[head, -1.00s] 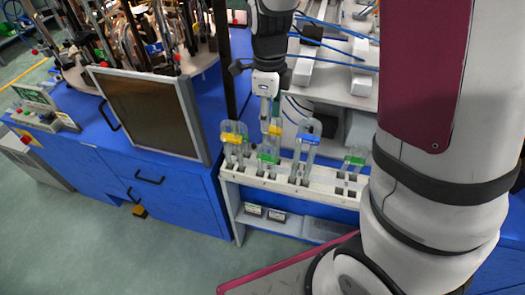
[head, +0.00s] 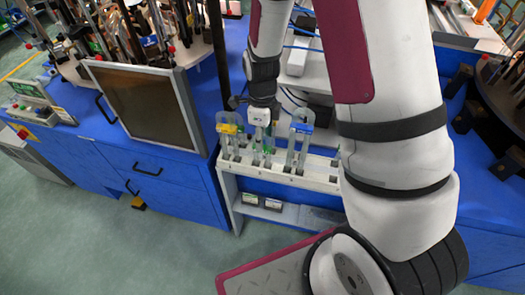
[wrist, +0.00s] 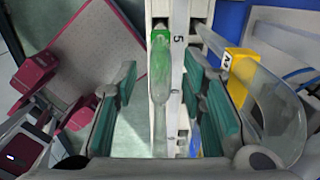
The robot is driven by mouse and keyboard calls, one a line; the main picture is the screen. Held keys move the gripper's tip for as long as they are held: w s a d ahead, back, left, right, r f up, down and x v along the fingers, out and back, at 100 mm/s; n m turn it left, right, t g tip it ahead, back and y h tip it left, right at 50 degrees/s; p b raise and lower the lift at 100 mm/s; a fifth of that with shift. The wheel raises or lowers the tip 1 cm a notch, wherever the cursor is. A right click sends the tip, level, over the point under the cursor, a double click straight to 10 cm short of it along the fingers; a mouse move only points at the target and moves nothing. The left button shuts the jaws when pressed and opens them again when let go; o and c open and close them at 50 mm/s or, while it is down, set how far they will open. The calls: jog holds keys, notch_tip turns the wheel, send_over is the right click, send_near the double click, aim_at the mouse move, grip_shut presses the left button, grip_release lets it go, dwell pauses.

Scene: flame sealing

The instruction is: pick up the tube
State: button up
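In the wrist view my gripper (wrist: 160,88) is open, with one teal-padded finger on each side of a clear tube with a green part (wrist: 161,68). Gaps show between the tube and both pads, so I see no grip. A larger clear tube with a yellow clip (wrist: 238,66) is right of the right finger. In the head view my gripper (head: 262,132) is low over the white rack (head: 318,177). A yellow-clipped tube (head: 228,129) stands to its left and a blue-clipped tube (head: 302,128) to its right. Green (head: 268,147) shows below the gripper, partly hidden.
A blue cabinet (head: 165,195) with a dark framed panel (head: 145,105) is left of the rack. Small boxes (head: 272,205) sit on the shelf below. My arm hides the rack's right end. The floor (head: 110,245) at front left is clear.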

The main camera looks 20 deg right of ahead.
jog(key=shift+f, duration=0.1)
grip_shut()
